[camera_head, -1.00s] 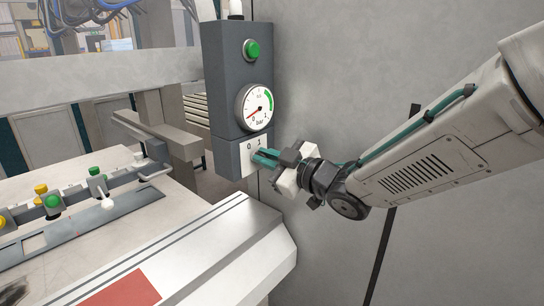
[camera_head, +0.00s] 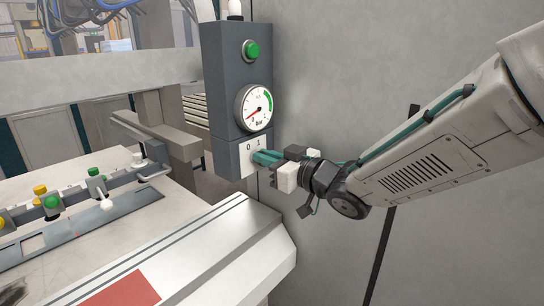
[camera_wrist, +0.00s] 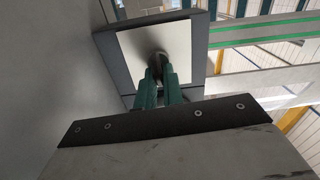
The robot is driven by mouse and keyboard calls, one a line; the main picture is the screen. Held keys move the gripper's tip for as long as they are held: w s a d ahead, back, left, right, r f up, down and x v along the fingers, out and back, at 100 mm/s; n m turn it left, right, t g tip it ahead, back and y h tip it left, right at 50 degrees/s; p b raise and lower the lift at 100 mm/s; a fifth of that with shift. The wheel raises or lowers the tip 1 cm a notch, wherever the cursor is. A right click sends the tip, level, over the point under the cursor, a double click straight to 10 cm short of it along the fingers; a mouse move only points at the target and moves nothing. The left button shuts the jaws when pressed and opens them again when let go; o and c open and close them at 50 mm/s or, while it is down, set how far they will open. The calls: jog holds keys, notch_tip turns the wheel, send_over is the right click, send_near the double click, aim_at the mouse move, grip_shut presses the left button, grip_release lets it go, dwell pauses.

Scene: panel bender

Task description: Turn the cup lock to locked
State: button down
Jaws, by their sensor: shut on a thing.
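The cup lock sits on the white plate (camera_head: 247,152) marked 0 and 1, low on the dark grey control box (camera_head: 222,85). My gripper (camera_head: 260,158) reaches in from the right, its green fingers closed together at the plate below the marks. The lock's knob is hidden between and behind the fingers, so I cannot read which mark it points to. In the wrist view the green fingers (camera_wrist: 158,85) meet at a dark, blurred spot on the pale plate (camera_wrist: 178,45), shut on the lock.
Above the plate are a round pressure gauge (camera_head: 256,107) and a green button (camera_head: 251,50). A grey wall (camera_head: 360,70) stands close on the right. At left is the machine table with a lever (camera_head: 103,186) and several coloured buttons. A sloped cover with a red patch (camera_head: 118,291) lies below.

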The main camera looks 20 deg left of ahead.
jog(key=m, duration=0.6)
jog(key=shift+w+d+r+m, duration=0.1)
jog(key=shift+w+m, duration=0.15)
jog(key=shift+m, duration=0.05)
dwell(0.3)
jog(key=c, duration=1.5)
grip_release()
jog(key=v, duration=0.8)
jog(key=shift+d, duration=0.1)
